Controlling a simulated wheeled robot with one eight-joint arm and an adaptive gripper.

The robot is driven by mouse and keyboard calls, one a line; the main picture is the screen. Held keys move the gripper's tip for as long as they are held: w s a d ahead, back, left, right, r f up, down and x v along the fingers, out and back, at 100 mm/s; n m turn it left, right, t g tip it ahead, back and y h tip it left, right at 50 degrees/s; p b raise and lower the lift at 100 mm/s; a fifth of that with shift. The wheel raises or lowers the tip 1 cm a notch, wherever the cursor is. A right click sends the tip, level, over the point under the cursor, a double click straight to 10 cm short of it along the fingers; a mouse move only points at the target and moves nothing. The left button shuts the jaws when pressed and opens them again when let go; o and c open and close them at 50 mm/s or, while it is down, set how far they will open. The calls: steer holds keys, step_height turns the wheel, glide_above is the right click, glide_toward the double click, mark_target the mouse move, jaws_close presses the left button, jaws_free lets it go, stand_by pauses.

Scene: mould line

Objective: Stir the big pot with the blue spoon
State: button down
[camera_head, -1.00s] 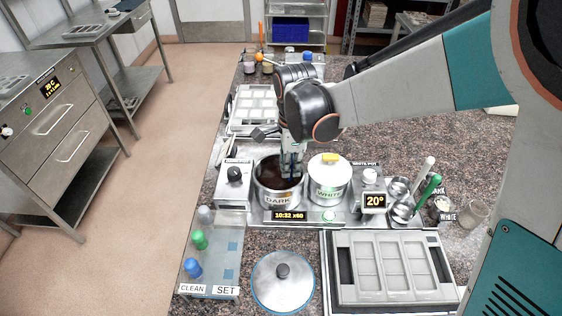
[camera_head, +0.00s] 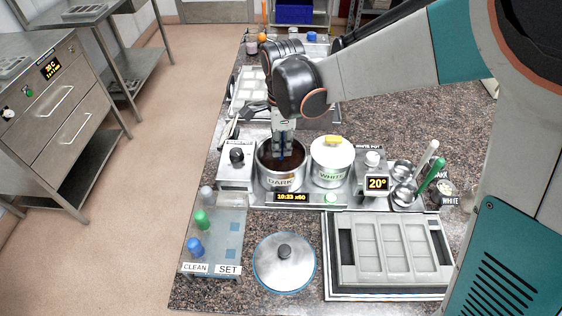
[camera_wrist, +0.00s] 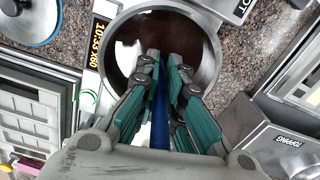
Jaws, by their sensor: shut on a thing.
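The big pot (camera_head: 282,181), a steel pot labelled DARK, stands open with dark brown liquid inside. It also shows in the wrist view (camera_wrist: 205,35). My gripper (camera_head: 283,150) is above and partly inside the pot's mouth, pointing down. In the wrist view my gripper (camera_wrist: 163,70) is shut on the blue spoon (camera_wrist: 159,115), whose blue handle runs between the fingers. The spoon's lower end is hidden in the liquid and behind the fingers.
A steel lid (camera_head: 284,262) lies in front, beside a mould tray (camera_head: 392,291). A rack with coloured knobs (camera_head: 215,240) is at left. A control box (camera_head: 236,172) sits left of the pot.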

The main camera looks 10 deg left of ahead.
steer(key=shift+r+p, duration=2.8)
steer(key=shift+r, duration=1.45)
steer(key=shift+r+p, duration=1.35)
steer(key=shift+r, duration=0.7)
steer(key=shift+f, duration=0.1)
